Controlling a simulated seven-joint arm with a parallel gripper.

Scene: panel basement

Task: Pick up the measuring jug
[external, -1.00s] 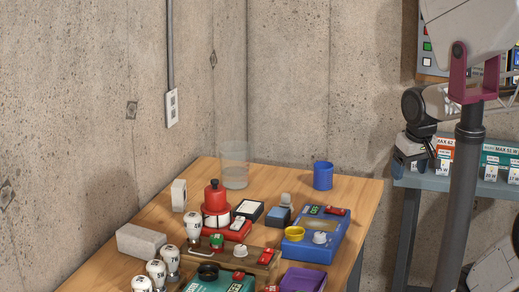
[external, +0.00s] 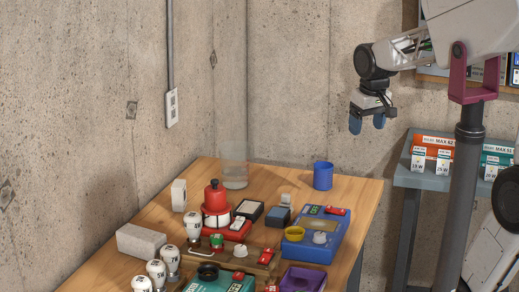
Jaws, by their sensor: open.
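A clear, see-through vessel (external: 235,175), which looks like the measuring jug, stands upright at the back left corner of the wooden table, close to the concrete walls. Its handle cannot be made out. My gripper (external: 367,122) points down with its two blue fingertips apart and nothing between them. It hangs in the air at the right of the view, above the level of the table top and well to the right of the jug.
A blue cup (external: 323,176) stands to the right of the jug. A red bottle-like object (external: 214,196) and a white block (external: 179,195) are in front of it. A blue case (external: 318,236) and several switches and knobs crowd the table front. A grey shelf (external: 425,178) with boxes stands right.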

